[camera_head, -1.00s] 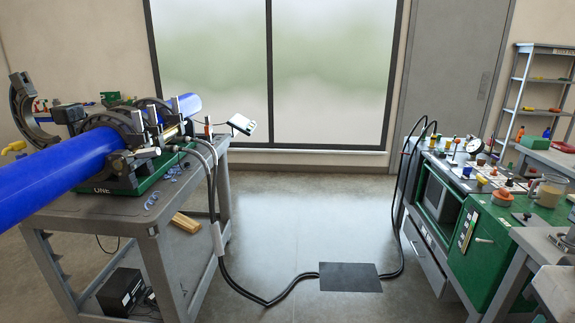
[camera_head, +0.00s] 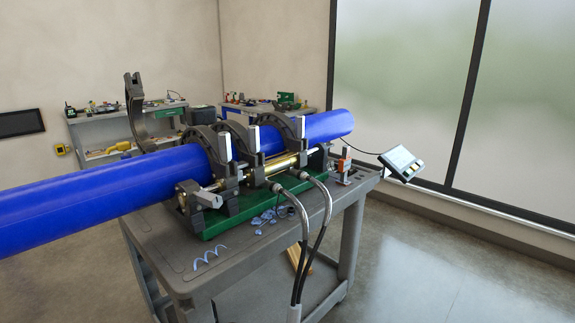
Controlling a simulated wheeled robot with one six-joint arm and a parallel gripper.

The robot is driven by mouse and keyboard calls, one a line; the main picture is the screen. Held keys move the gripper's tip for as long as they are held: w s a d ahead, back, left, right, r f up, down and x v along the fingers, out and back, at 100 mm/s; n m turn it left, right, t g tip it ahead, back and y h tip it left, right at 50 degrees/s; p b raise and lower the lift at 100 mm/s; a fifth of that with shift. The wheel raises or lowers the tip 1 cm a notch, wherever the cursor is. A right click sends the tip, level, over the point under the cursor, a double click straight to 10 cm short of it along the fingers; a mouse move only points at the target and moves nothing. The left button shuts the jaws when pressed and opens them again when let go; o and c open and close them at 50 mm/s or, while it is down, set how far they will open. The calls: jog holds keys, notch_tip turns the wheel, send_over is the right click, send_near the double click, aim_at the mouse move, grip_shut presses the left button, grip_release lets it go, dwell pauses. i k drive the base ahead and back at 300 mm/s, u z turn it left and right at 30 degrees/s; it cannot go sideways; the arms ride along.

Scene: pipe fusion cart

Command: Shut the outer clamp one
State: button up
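A long blue pipe (camera_head: 105,191) lies across the fusion machine on the cart. One dark clamp half (camera_head: 135,104) stands swung open, upright behind the pipe at the left end of the machine. Three other dark clamp arches curve over the pipe: a left one (camera_head: 211,142), a middle one (camera_head: 240,139) and a right one (camera_head: 279,125). The lower part of the open clamp is hidden behind the pipe. The frames carry no label saying which clamp is outer clamp one. My gripper is not in view.
The grey cart (camera_head: 185,270) carries the machine's green base (camera_head: 215,245), with blue shavings (camera_head: 205,255) at its front. Two hoses (camera_head: 322,222) hang over the front edge. A tilted control screen (camera_head: 400,160) sits at the right. Benches (camera_head: 110,131) stand behind. Floor is clear at the right.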

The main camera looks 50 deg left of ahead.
aim_at(134, 95)
jog(key=i, duration=0.65)
jog(key=u, duration=4.2)
jog(key=i, duration=2.1)
jog(key=z, duration=1.9)
